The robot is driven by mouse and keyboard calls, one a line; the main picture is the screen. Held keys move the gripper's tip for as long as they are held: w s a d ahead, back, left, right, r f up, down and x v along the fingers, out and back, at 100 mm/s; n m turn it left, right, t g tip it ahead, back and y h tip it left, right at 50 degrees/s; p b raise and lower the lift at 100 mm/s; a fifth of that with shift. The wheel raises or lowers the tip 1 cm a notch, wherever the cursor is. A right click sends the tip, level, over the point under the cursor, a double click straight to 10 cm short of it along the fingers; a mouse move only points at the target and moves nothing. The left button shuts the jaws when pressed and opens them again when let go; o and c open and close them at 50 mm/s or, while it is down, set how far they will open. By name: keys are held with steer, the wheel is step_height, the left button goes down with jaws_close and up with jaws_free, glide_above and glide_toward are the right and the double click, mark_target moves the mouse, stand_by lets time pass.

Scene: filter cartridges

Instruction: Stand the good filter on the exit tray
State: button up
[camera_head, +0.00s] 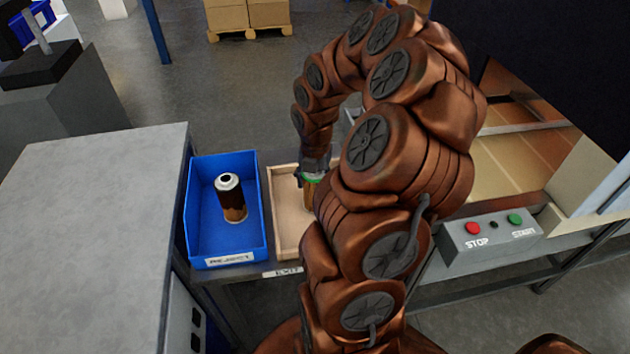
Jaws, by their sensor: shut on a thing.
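My gripper (308,178) is at the wooden exit tray (287,240), over its right part. It is shut on an orange-brown filter (309,194), partly hidden behind my arm. The held filter looks upright, within the tray's outline. I cannot tell whether its base touches the tray floor. Another filter (231,199), dark and stained on its upper part and orange below with a pale top ring, stands upright in the blue reject bin (199,240). The right side of the exit tray is hidden by my arm.
A grey cabinet top (85,205) lies left of the bin. A control box (490,240) with red STOP and green START buttons is on the right, beside a machine with a tan interior. The visible left part of the exit tray is bare.

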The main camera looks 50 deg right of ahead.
steer(key=shift+f, duration=0.2)
steer(key=o, duration=1.4)
steer(key=shift+r, duration=0.1)
